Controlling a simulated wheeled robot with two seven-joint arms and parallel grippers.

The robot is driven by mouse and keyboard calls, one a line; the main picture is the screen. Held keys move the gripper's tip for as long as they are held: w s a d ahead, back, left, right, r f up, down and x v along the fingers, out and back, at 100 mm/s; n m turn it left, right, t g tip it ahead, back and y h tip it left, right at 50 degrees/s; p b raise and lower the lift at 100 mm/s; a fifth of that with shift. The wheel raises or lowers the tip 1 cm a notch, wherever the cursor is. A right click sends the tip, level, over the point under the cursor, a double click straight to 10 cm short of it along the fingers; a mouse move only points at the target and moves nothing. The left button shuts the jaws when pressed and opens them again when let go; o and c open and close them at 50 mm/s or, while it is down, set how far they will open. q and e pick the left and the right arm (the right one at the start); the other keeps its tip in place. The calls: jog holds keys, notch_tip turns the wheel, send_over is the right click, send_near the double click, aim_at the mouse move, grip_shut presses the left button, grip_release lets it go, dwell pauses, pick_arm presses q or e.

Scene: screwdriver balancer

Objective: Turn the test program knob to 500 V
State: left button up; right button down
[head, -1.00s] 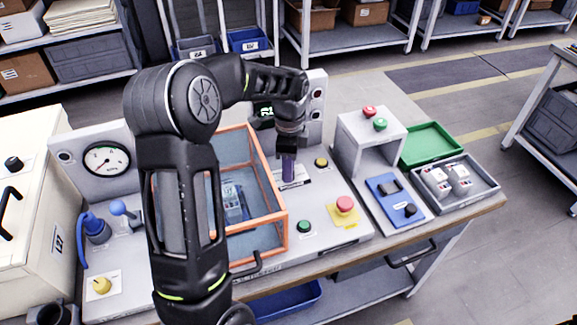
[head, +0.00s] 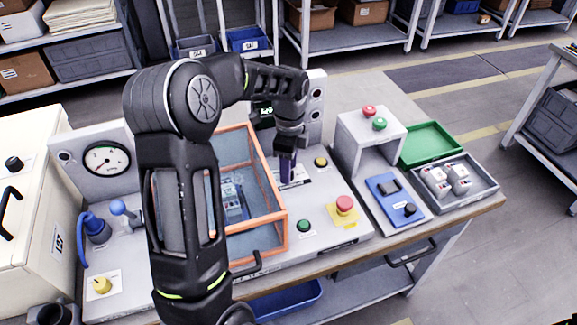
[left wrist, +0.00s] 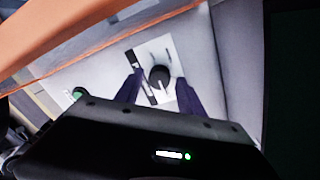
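The test program knob (left wrist: 159,76) is a round black knob with a white pointer line, on a white label plate (left wrist: 166,48) in the left wrist view. The plate's markings are too small to read. In the head view my left gripper hides the knob; part of its white plate (head: 299,174) shows. My left gripper (head: 288,172) points down over the panel. Its two dark purple fingers stand apart on either side of the knob in the left wrist view, with visible gaps, so it is open. My right gripper is not in view.
An orange-framed clear guard box (head: 277,226) stands directly left of my left gripper. A yellow button (head: 321,162), a green button (head: 305,226) and a red emergency stop (head: 344,204) surround the knob area. A display post (head: 316,105) rises behind.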

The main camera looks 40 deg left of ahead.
pick_arm(q)
jog(key=shift+o, duration=0.3)
jog(key=shift+w+r+b, duration=0.2)
jog(key=shift+r+b, duration=0.1)
jog(key=shift+r, duration=3.6)
